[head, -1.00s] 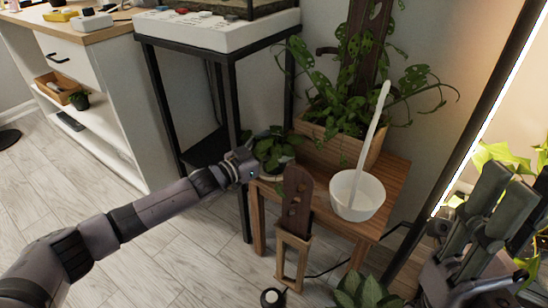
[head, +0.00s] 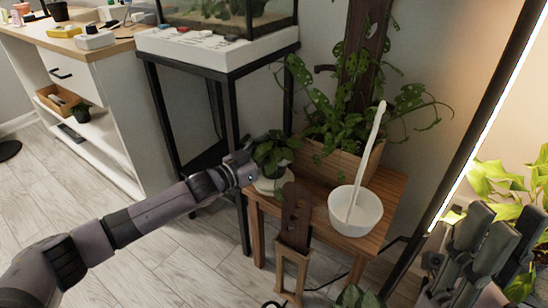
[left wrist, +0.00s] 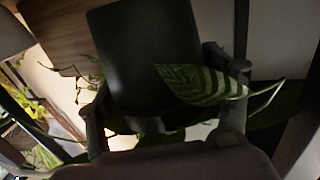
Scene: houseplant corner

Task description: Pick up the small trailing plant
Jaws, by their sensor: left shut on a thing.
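The small trailing plant (head: 274,150) is a bushy green plant in a dark pot, at the left back corner of the wooden stool in the head view. My left gripper (head: 248,168) reaches it from the left and is shut on it. In the left wrist view the dark pot (left wrist: 147,55) is between the fingers, with a striped leaf (left wrist: 205,85) across it. A white saucer (head: 272,185) shows below the plant, which looks slightly raised above it. My right gripper (head: 485,240) is at the lower right, its opening unclear.
The wooden stool (head: 385,205) also bears a white bowl (head: 355,213) with a pale stick and a large plant in a wooden planter (head: 340,165). A brown slotted piece (head: 293,215) stands in front. A black-framed stand (head: 170,110) is behind my left arm.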

